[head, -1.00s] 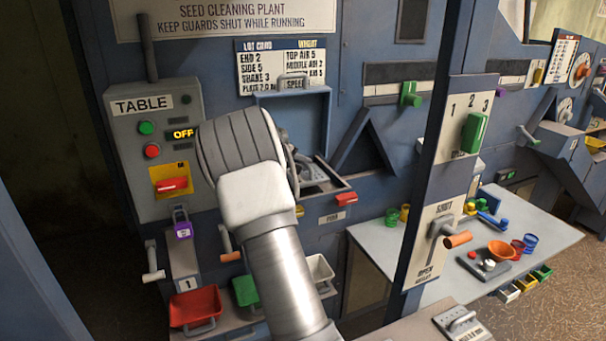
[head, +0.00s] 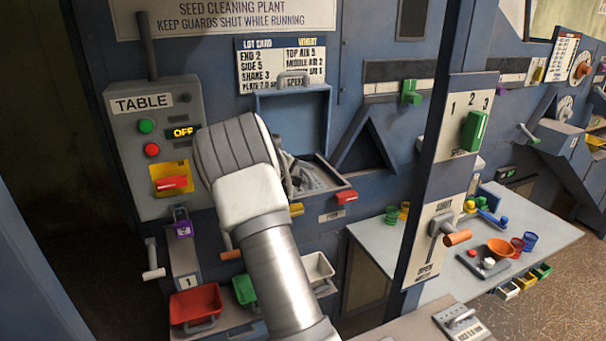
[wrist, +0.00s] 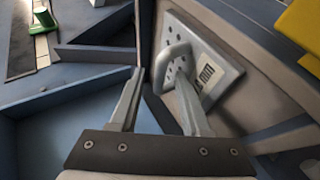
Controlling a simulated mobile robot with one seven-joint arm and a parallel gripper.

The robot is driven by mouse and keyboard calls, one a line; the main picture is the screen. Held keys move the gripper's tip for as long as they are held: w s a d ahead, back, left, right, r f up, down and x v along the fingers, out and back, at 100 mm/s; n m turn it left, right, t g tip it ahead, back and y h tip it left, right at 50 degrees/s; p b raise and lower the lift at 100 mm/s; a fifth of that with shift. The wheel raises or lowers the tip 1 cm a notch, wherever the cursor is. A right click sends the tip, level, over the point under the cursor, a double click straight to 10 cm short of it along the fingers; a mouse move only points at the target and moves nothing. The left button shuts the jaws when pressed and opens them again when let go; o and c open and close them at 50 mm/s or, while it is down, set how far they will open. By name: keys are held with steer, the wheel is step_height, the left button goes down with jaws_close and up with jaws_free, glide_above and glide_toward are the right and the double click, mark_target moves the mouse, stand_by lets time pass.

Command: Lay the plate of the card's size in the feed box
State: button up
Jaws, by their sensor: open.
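The lot card (head: 281,66) hangs on the machine wall; its plate line seems to read 2.0, in small, partly hidden print. The feed box (head: 341,184) below it stands open, its blue lid (head: 303,118) raised. In the wrist view a grey plate (wrist: 208,57) with round holes, a loop handle (wrist: 163,62) and a label lies tilted in the picture inside the box. The label's size is too blurred to read. My gripper (wrist: 160,78) is open and empty, its fingertips close to the handle. In the head view my arm largely hides the gripper.
The TABLE control box (head: 153,150) is left of my arm. Red (head: 195,303) and green bins stand below. A blue post (head: 436,165) with levers rises at the right, before a worktable (head: 390,237) with cups and bowls.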

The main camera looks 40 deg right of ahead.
steer(key=shift+r, duration=0.1)
steer(key=b+v, duration=0.2)
steer(key=v, duration=1)
steer(key=s+a+r+t+y, duration=0.1)
steer(key=s+a+y, duration=0.4)
steer(key=s+a, duration=0.8)
steer(key=s+a+t+y, duration=0.1)
steer(key=s+a+y, duration=0.5)
steer(key=s+a, duration=0.7)
steer(key=s, duration=0.8)
steer(key=shift+a+r+t, duration=0.3)
steer(key=shift+r, duration=0.05)
steer(key=shift+w, duration=0.1)
